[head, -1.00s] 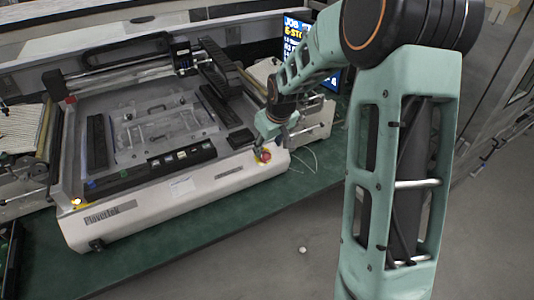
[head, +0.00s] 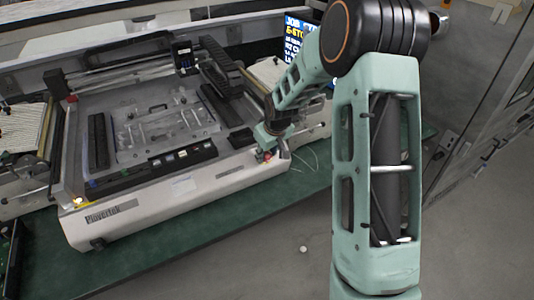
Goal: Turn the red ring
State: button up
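A small red round part (head: 267,157), which looks like the red ring of a stop button, sits on the front right corner of the white machine (head: 180,200). Only a little of it shows, with a bit of yellow around it. My gripper (head: 267,151) reaches down to it from above, at the end of the teal arm. The gripper's fingers are small and partly hidden here. I cannot tell whether they are touching the ring or closed around it.
The machine stands on a green bench (head: 215,222). A screen (head: 298,35) behind my arm shows yellow and white text, including "JOB". Thin white cables lie on the bench right of the machine. A small white object (head: 303,249) lies on the grey floor.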

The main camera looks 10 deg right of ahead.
jog(key=c, duration=0.6)
jog(key=shift+d, duration=0.1)
jog(key=shift+d+m+g+y+p, duration=0.1)
jog(key=shift+m+g+y+p, duration=0.3)
jog(key=shift+m, duration=0.5)
jog(key=shift+w+d+m+y, duration=0.1)
jog(key=shift+m+y, duration=0.5)
jog(key=shift+m, duration=0.3)
jog(key=shift+d+m+y+b, duration=0.1)
jog(key=shift+m+y+b, duration=0.8)
jog(key=shift+m, duration=0.6)
